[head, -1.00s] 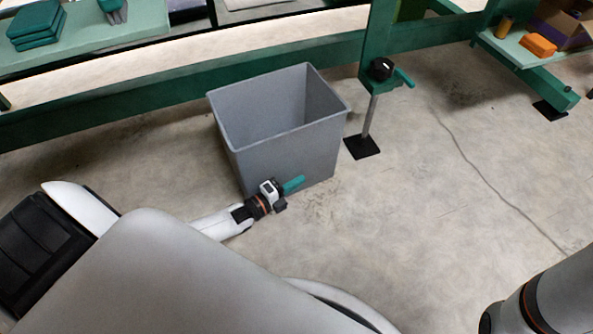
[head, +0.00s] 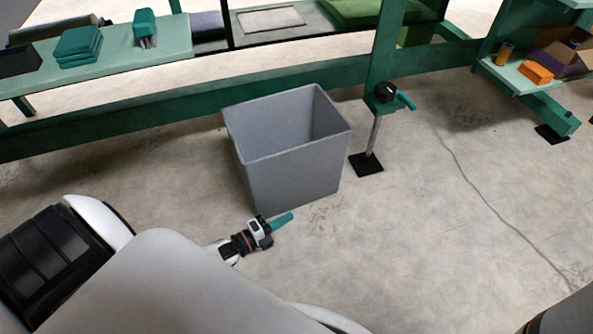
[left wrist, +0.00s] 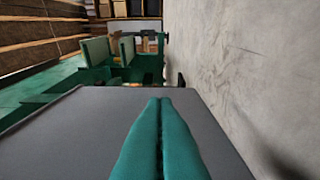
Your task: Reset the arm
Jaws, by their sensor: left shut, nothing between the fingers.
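My right gripper is not in view; only a dark piece of my right arm shows at the lower right corner of the head view.
The grey bin (head: 290,180) stands on the concrete floor, empty as far as I see. Green shelving (head: 545,85) holds an orange object (head: 536,72). Floor at centre right is clear.

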